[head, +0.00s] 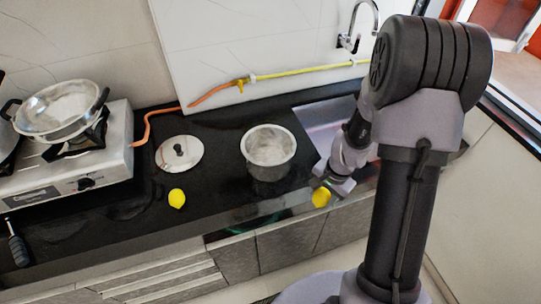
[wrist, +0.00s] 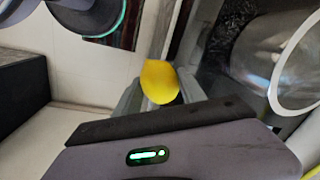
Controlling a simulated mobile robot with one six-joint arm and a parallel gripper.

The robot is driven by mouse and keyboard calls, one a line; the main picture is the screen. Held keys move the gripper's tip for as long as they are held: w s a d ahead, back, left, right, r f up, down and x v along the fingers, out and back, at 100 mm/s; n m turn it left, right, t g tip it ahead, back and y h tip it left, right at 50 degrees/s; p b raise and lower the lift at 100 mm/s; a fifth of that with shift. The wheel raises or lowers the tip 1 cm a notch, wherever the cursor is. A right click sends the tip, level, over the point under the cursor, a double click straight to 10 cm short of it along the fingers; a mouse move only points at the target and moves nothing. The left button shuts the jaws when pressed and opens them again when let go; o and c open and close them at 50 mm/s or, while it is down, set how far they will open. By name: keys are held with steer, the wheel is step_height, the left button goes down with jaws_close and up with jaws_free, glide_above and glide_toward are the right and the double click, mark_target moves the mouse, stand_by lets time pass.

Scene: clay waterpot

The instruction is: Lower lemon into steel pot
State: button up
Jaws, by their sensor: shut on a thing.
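My gripper (head: 325,186) is shut on a yellow lemon (head: 321,197), held near the counter's front edge, to the right of and nearer than the steel pot. In the wrist view the lemon (wrist: 160,80) sits between the two fingers (wrist: 158,92). The steel pot (head: 269,168) stands upright and open on the dark counter; its inside looks empty. The pot also shows at the right of the wrist view (wrist: 262,50), apart from the lemon. A second lemon (head: 177,198) lies on the counter to the left.
A round lid with a dark knob (head: 180,154) lies left of the pot. A stove (head: 85,165) with a pan (head: 60,110) stands at far left. A sink (head: 325,125) with a tap (head: 348,42) is behind right. A yellow-orange hose (head: 290,72) runs along the wall. A dark-handled tool (head: 18,248) lies front left.

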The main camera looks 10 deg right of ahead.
steer(key=w+a+r+p, duration=0.7)
steer(key=w+r+p, duration=0.2)
steer(key=w+p, duration=0.1)
steer(key=w+a+r, duration=0.1)
steer(key=w+a, duration=0.7)
steer(key=w, duration=0.3)
steer(key=shift+w+r, duration=0.15)
steer(key=shift+r, duration=0.05)
steer(key=b, duration=0.9)
glide_toward(260, 160)
steer(key=shift+s+a+f, duration=0.3)
steer(key=shift+s+a, duration=0.05)
steer(key=shift+s, duration=0.1)
steer(key=shift+s+a+f, duration=0.25)
steer(key=shift+s+a, duration=0.1)
steer(key=shift+s, duration=0.15)
steer(key=shift+f+b, duration=2.1)
steer(key=shift+f, duration=0.45)
stand_by(0.4)
steer(key=o, duration=1.5)
steer(key=shift+c, duration=0.2)
steer(key=shift+r, duration=0.1)
